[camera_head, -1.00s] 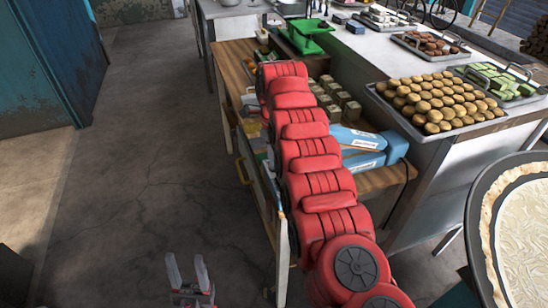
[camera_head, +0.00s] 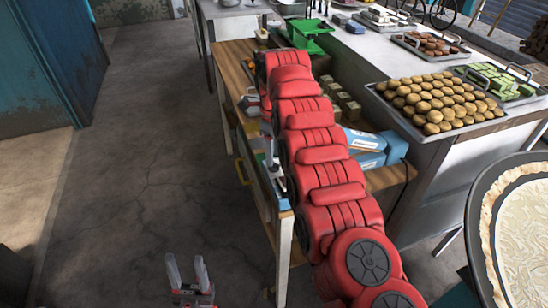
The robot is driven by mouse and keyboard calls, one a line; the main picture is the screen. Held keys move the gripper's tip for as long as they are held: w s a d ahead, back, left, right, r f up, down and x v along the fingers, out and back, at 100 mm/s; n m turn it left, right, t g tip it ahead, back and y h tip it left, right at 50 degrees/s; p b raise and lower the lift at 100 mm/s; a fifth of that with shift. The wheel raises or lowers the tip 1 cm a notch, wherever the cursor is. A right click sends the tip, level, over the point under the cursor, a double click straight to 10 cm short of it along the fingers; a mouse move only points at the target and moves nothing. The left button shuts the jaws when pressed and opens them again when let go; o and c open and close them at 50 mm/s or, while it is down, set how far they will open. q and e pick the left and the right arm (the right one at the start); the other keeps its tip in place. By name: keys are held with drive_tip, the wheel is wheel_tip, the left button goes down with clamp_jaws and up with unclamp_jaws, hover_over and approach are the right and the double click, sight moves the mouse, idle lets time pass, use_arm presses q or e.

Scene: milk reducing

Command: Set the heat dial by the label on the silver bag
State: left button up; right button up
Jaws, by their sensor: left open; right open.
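My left gripper (camera_head: 187,270) is at the bottom left, its two pale fingers apart and empty above the bare floor. My thick red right arm reaches up from the bottom right across the wooden table (camera_head: 234,62). My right gripper (camera_head: 270,158) is mostly hidden by that arm.
A green scale-like stand (camera_head: 308,38) stands on the wooden table behind the arm. Blue cartons (camera_head: 368,146) lie right of the arm. A tray of round brown pieces (camera_head: 436,100) is on the counter. A large pan (camera_head: 475,225) fills the right edge. The left floor is clear.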

wheel_tip(320, 180, up, 15)
drive_tip(key=p, duration=1.3)
